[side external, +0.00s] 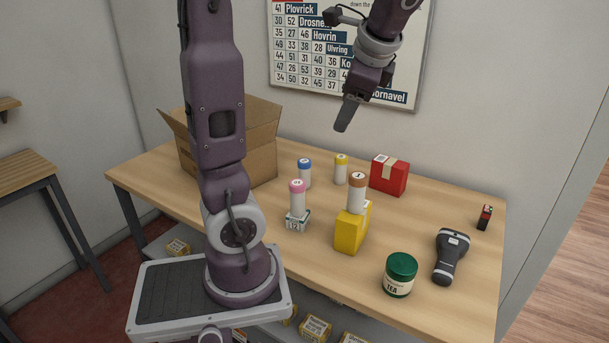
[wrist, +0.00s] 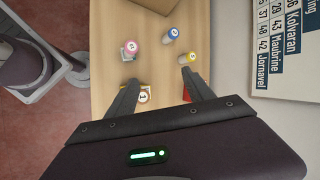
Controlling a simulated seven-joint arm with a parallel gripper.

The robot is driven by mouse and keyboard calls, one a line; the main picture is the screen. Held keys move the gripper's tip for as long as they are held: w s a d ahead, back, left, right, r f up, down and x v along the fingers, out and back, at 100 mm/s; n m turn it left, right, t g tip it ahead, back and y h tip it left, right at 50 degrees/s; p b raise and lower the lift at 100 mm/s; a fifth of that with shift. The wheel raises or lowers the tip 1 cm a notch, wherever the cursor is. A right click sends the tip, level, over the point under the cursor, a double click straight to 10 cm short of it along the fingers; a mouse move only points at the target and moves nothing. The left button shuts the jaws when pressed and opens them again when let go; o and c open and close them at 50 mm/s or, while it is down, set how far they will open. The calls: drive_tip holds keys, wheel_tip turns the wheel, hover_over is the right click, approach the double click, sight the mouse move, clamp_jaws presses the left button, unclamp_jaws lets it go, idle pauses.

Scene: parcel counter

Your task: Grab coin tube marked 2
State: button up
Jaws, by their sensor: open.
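Several capped coin tubes stand on the counter. One has a blue cap (side external: 305,173), one a yellow cap (side external: 341,170), one a pink cap (side external: 297,203) and one a brown cap (side external: 357,193). The brown cap reads 1; the other cap marks are too small to read surely, so I cannot tell which is 2. The pink-capped tube stands on a small white printed box (side external: 297,222), the brown-capped one on a yellow box (side external: 350,235). My gripper (side external: 347,115) is open and empty, high above the back of the counter. Its spread fingers show in the wrist view (wrist: 160,82).
A red box (side external: 389,176) stands right of the yellow-capped tube. A large open carton (side external: 260,135) is at the back left. A green-lidded tea tin (side external: 400,275), a dark scanner (side external: 450,255) and a small black-and-red item (side external: 484,218) stand right. A wall poster (side external: 320,50) hangs behind.

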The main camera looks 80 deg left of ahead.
drive_tip(key=w+a+m+g+y, duration=0.1)
drive_tip(key=a+m+g+y, duration=0.45)
drive_tip(key=a, duration=1.15)
drive_tip(key=g+h, duration=0.1)
drive_tip(key=g, duration=0.1)
approach(304, 167)
drive_tip(key=shift+n, duration=0.25)
drive_tip(key=a, duration=0.1)
drive_tip(key=a+f, duration=0.1)
drive_tip(key=s+a+f, duration=0.1)
drive_tip(key=a, duration=0.1)
drive_tip(key=shift+a, duration=0.1)
drive_tip(key=x, duration=0.7)
drive_tip(key=shift+s+f, duration=0.1)
drive_tip(key=shift+f, duration=0.1)
clamp_jaws()
